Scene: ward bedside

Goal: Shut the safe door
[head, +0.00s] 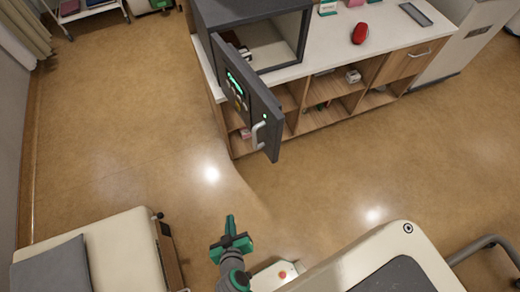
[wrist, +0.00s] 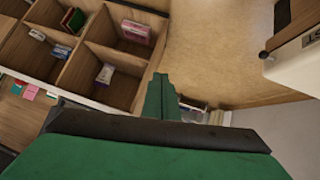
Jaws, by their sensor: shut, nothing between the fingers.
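The dark grey safe (head: 230,12) stands on the white counter at the top of the head view. Its door (head: 263,108) is wide open and sticks out over the counter's front edge towards me. The door carries a lit green keypad panel (head: 236,88) and a pale curved handle (head: 257,134). Inside the safe, small dark items show partly behind the door. My green gripper (head: 231,226) is shut and empty over the floor, well below and apart from the door. Its closed fingers show in the wrist view (wrist: 160,95), where neither safe nor door is seen.
A wooden shelf unit (head: 330,90) with small boxes stands under the counter. A red object (head: 360,33) lies on the counter. A cream bed (head: 105,250) is at lower left, and a cream padded piece (head: 375,255) is at lower right. Floor between gripper and door is clear.

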